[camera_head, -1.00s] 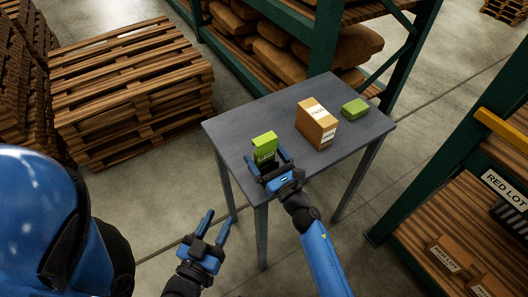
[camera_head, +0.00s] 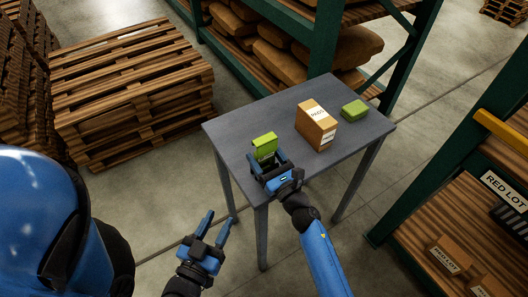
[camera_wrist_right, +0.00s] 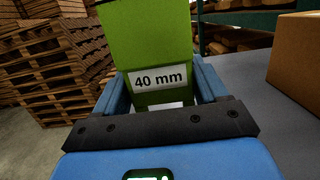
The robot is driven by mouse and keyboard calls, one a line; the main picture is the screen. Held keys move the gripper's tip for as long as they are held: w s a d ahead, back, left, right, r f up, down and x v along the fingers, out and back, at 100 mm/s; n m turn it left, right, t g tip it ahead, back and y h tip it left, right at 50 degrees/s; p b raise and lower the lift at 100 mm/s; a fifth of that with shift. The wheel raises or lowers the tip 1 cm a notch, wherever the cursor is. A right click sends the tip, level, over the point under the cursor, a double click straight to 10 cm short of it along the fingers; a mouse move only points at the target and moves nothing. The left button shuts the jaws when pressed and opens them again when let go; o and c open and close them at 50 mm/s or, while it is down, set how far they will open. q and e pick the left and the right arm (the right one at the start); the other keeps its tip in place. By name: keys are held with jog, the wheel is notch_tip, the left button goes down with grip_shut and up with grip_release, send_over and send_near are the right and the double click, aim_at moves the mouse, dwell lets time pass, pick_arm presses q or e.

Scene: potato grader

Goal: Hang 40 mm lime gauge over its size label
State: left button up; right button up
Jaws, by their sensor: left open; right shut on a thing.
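A lime block-like piece (camera_head: 264,141) with a white "40 mm" label is between the blue fingers of my right gripper (camera_head: 267,156), which is shut on it above the grey table's near left corner. In the right wrist view the lime piece (camera_wrist_right: 145,35) has a wide upper part, with the label below it between the fingers. A little white shows under the label. Its lower end is hidden by the gripper. My left gripper (camera_head: 219,218) is open and empty, off the table's near left side and apart from everything.
On the grey table (camera_head: 235,125) stand a brown carton (camera_head: 310,128) with white labels and, at the far right, a flat green block (camera_head: 354,108). Pallets (camera_head: 130,90) stand at left. A sack rack is behind, and a shelf with a "RED LOT" sign (camera_head: 505,190) is at right.

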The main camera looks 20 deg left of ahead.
aim_at(268, 150)
jog(key=shift+r+p, duration=2)
jog(key=shift+r, duration=0.3)
jog(key=shift+r+p+v, duration=0.15)
jog(key=shift+p+v, duration=0.05)
jog(key=shift+v, duration=0.75)
jog(key=shift+r+p+v, duration=0.15)
jog(key=shift+r+v, duration=0.05)
jog(key=shift+v, duration=0.75)
jog(key=shift+r+p+v, duration=0.15)
jog(key=shift+p+v, duration=0.05)
jog(key=shift+v, duration=0.75)
jog(key=r+v, duration=0.1)
jog(key=v, duration=0.5)
jog(key=shift+d, duration=0.2)
jog(key=shift+s, duration=0.15)
